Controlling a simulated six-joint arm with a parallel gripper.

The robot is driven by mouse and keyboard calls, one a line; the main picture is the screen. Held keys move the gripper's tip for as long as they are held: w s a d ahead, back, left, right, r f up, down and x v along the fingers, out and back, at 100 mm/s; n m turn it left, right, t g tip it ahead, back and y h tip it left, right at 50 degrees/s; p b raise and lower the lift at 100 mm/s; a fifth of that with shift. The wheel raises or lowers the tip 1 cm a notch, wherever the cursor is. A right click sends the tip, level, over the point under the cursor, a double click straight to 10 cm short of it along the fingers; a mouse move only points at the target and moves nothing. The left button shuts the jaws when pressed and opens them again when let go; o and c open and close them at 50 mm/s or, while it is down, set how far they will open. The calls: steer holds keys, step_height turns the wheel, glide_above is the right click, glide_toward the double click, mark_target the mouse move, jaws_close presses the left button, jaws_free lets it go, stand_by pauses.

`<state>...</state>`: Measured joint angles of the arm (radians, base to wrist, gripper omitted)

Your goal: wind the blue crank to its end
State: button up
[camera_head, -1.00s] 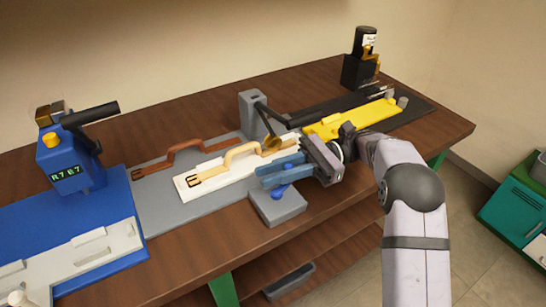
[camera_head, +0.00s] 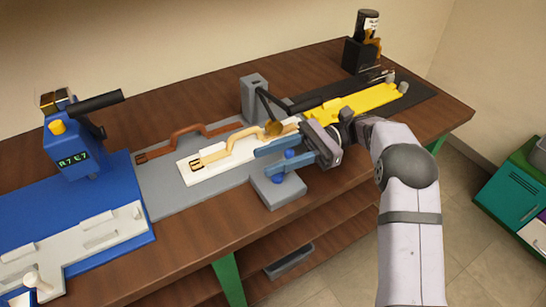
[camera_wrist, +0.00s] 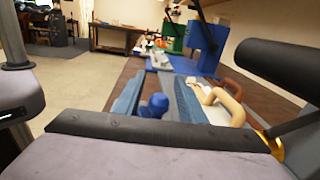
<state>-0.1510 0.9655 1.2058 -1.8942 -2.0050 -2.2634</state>
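The blue crank shows as a round blue knob (camera_head: 290,154) and a blue hub (camera_head: 277,179) on a grey block at the bench's front edge. The arm between knob and hub is mostly hidden by a finger. My gripper (camera_head: 256,160) lies low over the block, its two blue fingers apart. The knob is between the fingers, nearer their base than their tips. In the wrist view the knob (camera_wrist: 155,106) stands between the open fingers, and I cannot tell whether either finger touches it.
Just behind the fingers, a white plate (camera_head: 187,175) carries a tan strap (camera_head: 240,148). A grey post (camera_head: 254,98) with a black-handled lever stands behind it. A yellow bar (camera_head: 350,108) lies to the right. A blue machine (camera_head: 75,150) stands at left.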

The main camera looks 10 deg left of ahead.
steer(key=shift+f+b, duration=0.2)
steer(key=shift+b, duration=0.5)
steer(key=b, duration=0.4)
steer(key=shift+d+f+t, duration=0.1)
steer(key=shift+f+t, duration=0.05)
steer(key=shift+t, duration=0.15)
steer(key=m+t+y+b, duration=0.1)
steer(key=b, duration=0.9)
steer(key=shift+d+m+t+y, duration=0.1)
steer(key=shift+m+t+y, duration=0.2)
steer(key=shift+m+t, duration=0.1)
steer(key=shift+w+t+b, duration=0.1)
steer(key=shift+t+b, duration=0.3)
steer(key=shift+b, duration=0.8)
